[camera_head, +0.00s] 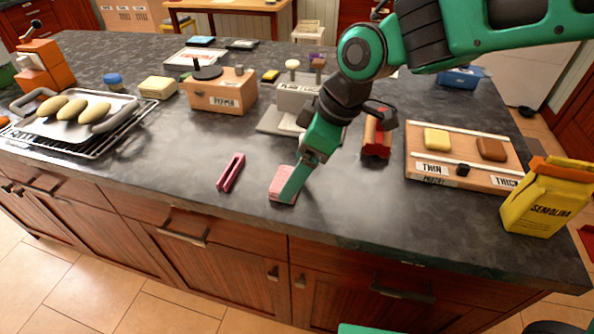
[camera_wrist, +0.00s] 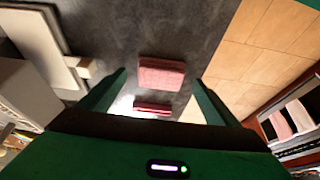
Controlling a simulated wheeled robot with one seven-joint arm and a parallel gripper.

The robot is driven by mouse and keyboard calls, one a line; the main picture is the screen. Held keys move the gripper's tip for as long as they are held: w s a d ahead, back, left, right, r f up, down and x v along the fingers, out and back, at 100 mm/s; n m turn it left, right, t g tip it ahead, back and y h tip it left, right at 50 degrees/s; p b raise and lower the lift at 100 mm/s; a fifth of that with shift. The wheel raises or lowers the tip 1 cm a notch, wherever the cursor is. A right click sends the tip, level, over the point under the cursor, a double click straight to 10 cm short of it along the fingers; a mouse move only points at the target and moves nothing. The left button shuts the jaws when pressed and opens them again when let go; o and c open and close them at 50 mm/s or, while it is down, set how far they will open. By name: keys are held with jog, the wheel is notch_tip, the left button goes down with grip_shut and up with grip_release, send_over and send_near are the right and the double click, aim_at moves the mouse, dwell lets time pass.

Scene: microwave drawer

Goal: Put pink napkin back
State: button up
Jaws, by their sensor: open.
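The pink napkin (camera_head: 282,183) lies on the dark counter near its front edge, partly covered by my gripper. It also shows as a pink block between my fingers in the wrist view (camera_wrist: 162,73). A slim pink slotted piece, which looks like a napkin holder (camera_head: 231,172), stands to its left. The holder shows below the napkin in the wrist view (camera_wrist: 153,107). My gripper (camera_head: 289,190) points down at the napkin. In the wrist view its two green fingers (camera_wrist: 158,85) are apart, one on each side of the napkin. Whether they touch it I cannot tell.
A grey scale-like appliance (camera_head: 295,100) stands behind my gripper. A red roll-shaped item (camera_head: 376,138) and a wooden board with two blocks (camera_head: 465,155) are to the right, with a yellow semolina bag (camera_head: 545,200). The counter left of the holder is clear up to a tray rack (camera_head: 75,140).

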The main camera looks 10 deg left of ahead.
jog(key=v, duration=1)
jog(key=shift+a+f, duration=0.1)
